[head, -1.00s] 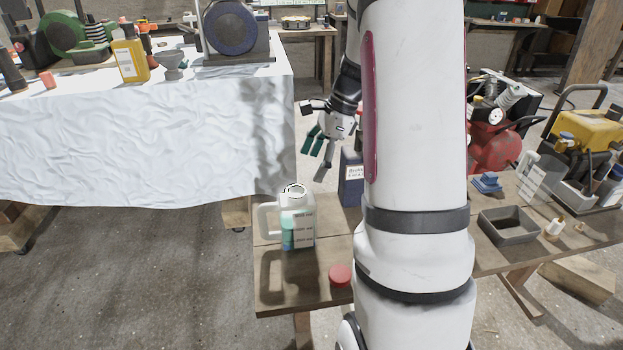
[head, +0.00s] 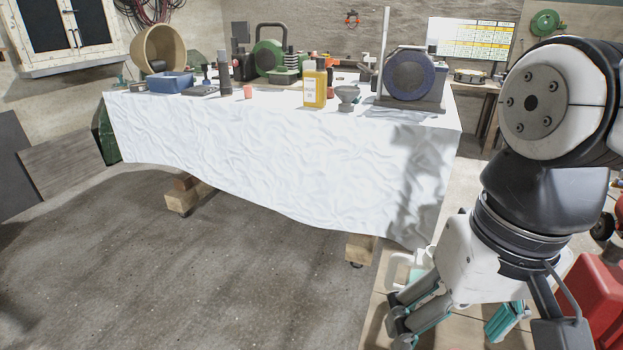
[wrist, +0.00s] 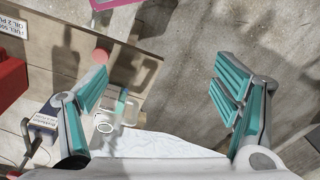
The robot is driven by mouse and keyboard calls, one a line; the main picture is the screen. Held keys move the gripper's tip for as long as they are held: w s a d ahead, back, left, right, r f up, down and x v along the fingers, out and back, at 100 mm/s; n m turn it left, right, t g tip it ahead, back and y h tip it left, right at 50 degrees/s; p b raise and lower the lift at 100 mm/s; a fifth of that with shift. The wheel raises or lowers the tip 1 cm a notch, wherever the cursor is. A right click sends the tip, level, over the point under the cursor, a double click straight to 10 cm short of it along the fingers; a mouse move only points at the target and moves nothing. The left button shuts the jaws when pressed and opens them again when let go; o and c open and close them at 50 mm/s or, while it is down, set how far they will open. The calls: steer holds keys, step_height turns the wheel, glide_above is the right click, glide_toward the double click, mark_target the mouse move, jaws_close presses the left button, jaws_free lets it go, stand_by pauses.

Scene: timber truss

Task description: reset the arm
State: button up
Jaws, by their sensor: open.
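My gripper (head: 455,322) is at the lower right of the head view, at the end of my bent arm, in front of the low wooden table. Its two teal-padded fingers also show in the wrist view (wrist: 160,92). They are spread wide apart with nothing between them. My gripper is open and empty. In the wrist view, a clear jug (wrist: 121,110) and a round red cap (wrist: 100,57) are on the wooden table (wrist: 125,68), near the left finger. The jug is mostly hidden behind my gripper in the head view.
A long table with a white cloth (head: 260,140) crosses the head view, holding a yellow bottle (head: 315,88) and a grinder (head: 410,75). A red container (head: 600,290) is at the right edge. The left floor is clear.

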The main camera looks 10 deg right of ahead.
steer(key=shift+s+f+n+h, duration=0.2)
steer(key=shift+s+n, duration=0.25)
steer(key=shift+s, duration=0.2)
steer(key=shift+s+f+n+h, duration=0.1)
steer(key=shift+s+f+n, duration=0.1)
steer(key=shift+s+n, duration=0.35)
step_height(320, 180, up, 19)
steer(key=t+p, duration=0.3)
steer(key=p, duration=1.4)
steer(key=shift+t, duration=0.3)
